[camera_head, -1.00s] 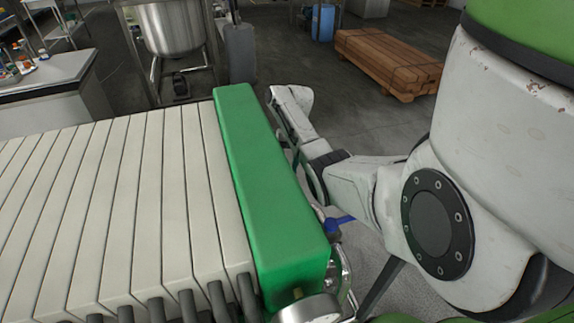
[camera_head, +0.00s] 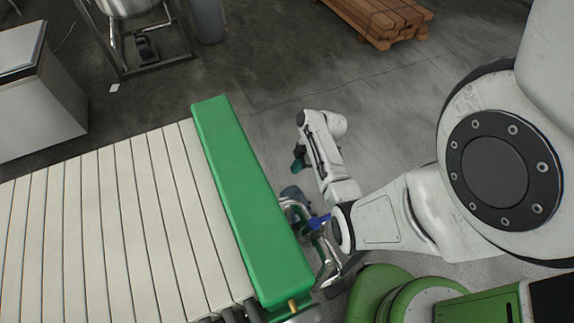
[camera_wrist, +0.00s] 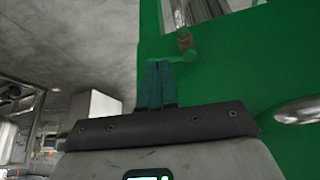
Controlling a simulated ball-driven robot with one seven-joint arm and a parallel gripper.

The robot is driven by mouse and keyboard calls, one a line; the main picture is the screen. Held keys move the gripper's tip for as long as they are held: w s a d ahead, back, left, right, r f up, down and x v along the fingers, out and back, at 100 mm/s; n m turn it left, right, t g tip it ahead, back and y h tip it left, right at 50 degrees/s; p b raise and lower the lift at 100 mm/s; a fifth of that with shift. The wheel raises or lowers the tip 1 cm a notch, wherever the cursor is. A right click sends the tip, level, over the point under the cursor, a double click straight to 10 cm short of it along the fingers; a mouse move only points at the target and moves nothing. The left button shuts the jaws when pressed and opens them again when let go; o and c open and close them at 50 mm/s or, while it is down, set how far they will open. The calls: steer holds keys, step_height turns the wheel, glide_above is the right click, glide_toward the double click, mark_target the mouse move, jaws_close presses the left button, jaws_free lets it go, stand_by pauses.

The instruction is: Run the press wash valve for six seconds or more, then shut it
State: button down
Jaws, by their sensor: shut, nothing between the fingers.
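The press has a row of pale plates (camera_head: 110,225) and a green end block (camera_head: 250,205) in the head view. A blue valve handle (camera_head: 320,221) sits among metal pipes (camera_head: 322,250) at the block's right side. My gripper (camera_head: 298,165) is right of the block, with its dark teal fingers pointing toward it. In the wrist view my gripper (camera_wrist: 157,66) is shut and empty. A small valve with a green lever (camera_wrist: 178,60) and a brass stem (camera_wrist: 184,38) is just beyond the fingertips, against the green face. I cannot tell whether the fingers touch the lever. The labels are not readable.
A steel tank on a frame (camera_head: 140,45) stands at the back left, beside a grey cabinet (camera_head: 38,100). A wooden stack (camera_head: 380,18) lies at the back. A rounded metal part (camera_wrist: 298,110) is at right in the wrist view. Floor behind the arm is clear.

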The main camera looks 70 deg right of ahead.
steer(key=w+a+f+b, duration=0.3)
steer(key=w+f+b, duration=0.3)
steer(key=f+b, duration=0.1)
steer(key=shift+w+a+f+m, duration=0.3)
steer(key=shift+f+m, duration=0.1)
steer(key=shift+f, duration=0.15)
stand_by(0.3)
steer(key=w+n+b, duration=0.1)
steer(key=n+g+y+b, duration=0.1)
steer(key=n, duration=0.1)
steer(key=shift+w+b, duration=0.4)
